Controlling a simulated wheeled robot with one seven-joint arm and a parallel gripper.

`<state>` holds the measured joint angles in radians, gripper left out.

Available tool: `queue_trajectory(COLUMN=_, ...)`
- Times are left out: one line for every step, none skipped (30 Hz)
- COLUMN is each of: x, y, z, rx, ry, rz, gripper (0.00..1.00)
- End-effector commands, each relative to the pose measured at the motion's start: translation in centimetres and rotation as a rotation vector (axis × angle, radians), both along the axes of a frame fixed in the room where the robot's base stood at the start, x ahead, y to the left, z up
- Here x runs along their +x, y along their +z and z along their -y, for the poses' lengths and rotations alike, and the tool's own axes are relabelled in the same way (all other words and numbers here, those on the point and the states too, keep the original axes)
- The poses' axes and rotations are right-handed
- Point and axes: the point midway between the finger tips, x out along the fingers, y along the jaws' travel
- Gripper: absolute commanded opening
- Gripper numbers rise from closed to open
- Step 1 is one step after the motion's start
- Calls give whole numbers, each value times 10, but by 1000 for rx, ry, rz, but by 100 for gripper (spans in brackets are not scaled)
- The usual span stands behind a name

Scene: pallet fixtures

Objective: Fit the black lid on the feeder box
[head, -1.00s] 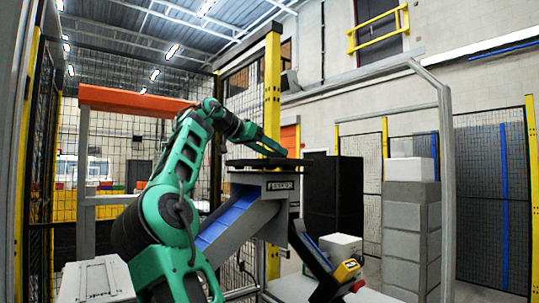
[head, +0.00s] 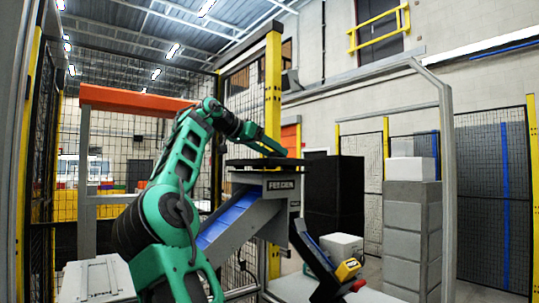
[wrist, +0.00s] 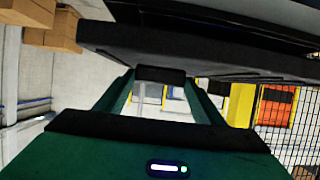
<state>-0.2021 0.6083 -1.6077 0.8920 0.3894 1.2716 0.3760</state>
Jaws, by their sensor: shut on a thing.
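The black lid (head: 262,162) is a flat dark plate, lying about level at the top of the feeder box (head: 262,178). The grey box carries a FEEDER label on its front and a blue chute at its lower left. In the head view I cannot tell whether the lid rests on the rim or hovers just above it. My gripper (head: 284,153) is shut on the lid from above, near its right part. In the wrist view the lid (wrist: 190,50) crosses the top as a dark slab, with the gripper (wrist: 160,76) fingertips at its edge. The contact is partly hidden.
A yellow post (head: 273,90) stands close behind the box. A black cabinet (head: 334,198) and stacked grey blocks (head: 405,225) stand to the right. A dark sloping chute (head: 320,260) with a yellow part lies lower right. Mesh fencing surrounds the left side.

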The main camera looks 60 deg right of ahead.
Motion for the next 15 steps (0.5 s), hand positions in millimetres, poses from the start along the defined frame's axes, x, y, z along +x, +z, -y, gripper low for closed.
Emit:
queue_trajectory(x=0, y=0, z=0, rx=-1, ry=1, rz=1, gripper=17)
queue_trajectory(x=0, y=-1, z=0, rx=-2, ry=-1, rz=1, gripper=17)
queue_trajectory(x=0, y=-1, z=0, rx=-2, ry=-1, rz=1, gripper=17)
queue_trajectory(x=0, y=-2, z=0, rx=-2, ry=-1, rz=1, gripper=17)
queue_trajectory(x=0, y=-2, z=0, rx=-2, ry=-1, rz=1, gripper=17)
queue_trajectory(x=0, y=-3, z=0, rx=-3, ry=0, rz=2, gripper=17)
queue_trajectory(x=0, y=-3, z=0, rx=-3, ry=0, rz=2, gripper=17)
queue_trajectory(x=0, y=-4, z=0, rx=-3, ry=0, rz=2, gripper=17)
queue_trajectory(x=0, y=-4, z=0, rx=-3, ry=0, rz=2, gripper=17)
queue_trajectory(x=0, y=-5, z=0, rx=-3, ry=0, rz=2, gripper=17)
queue_trajectory(x=0, y=-5, z=0, rx=-3, ry=0, rz=2, gripper=17)
queue_trajectory(x=0, y=-6, z=0, rx=-2, ry=1, rz=1, gripper=17)
queue_trajectory(x=0, y=-6, z=0, rx=-2, ry=1, rz=1, gripper=17)
queue_trajectory(x=0, y=-7, z=0, rx=-2, ry=1, rz=1, gripper=17)
queue_trajectory(x=0, y=-8, z=0, rx=-1, ry=1, rz=1, gripper=17)
